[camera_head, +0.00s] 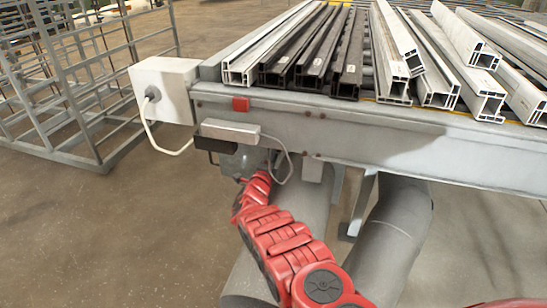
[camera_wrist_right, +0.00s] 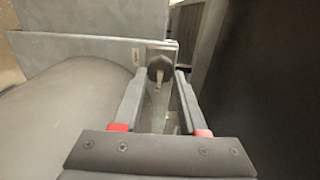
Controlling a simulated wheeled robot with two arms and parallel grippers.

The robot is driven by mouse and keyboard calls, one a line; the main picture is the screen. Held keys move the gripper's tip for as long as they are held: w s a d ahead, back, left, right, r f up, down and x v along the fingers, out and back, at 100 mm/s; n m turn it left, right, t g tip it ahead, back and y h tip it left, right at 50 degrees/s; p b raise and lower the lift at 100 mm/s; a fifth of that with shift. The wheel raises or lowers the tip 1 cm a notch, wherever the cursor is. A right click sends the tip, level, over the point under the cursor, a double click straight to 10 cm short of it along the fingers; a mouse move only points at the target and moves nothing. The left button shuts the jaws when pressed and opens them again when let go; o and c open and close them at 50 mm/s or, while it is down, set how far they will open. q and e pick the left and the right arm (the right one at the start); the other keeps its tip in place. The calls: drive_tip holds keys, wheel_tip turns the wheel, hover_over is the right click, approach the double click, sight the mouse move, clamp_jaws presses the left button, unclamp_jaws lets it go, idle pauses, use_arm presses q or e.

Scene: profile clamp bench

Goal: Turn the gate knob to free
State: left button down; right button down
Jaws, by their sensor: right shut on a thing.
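The gate knob (camera_wrist_right: 159,68) is a dark round knob with a lighter bar below its middle. It shows in the right wrist view on a grey metal plate, beside a small label. My right gripper (camera_wrist_right: 160,78) has one finger on each side of the knob and is shut on it. In the head view my red right arm reaches under the bench's front edge. The gripper there (camera_head: 238,162) is partly hidden below a grey box, and the knob cannot be seen. My left gripper is not in view.
The bench (camera_head: 330,118) carries several white and black profiles (camera_head: 315,50). A white box (camera_head: 165,88) with a cable hangs at its left corner, near a red button (camera_head: 241,104). Thick grey pipes (camera_head: 395,225) stand below. A wire cage (camera_head: 75,75) stands at left; the floor before it is clear.

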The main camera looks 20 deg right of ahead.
drive_tip(key=shift+f, duration=0.1)
drive_tip(key=shift+c, duration=2.4)
unclamp_jaws()
drive_tip(key=p+v, duration=1.1)
drive_tip(key=v, duration=0.6)
drive_tip(key=shift+a+p, duration=0.2)
drive_tip(key=shift+p, duration=0.2)
drive_tip(key=shift+s, duration=0.15)
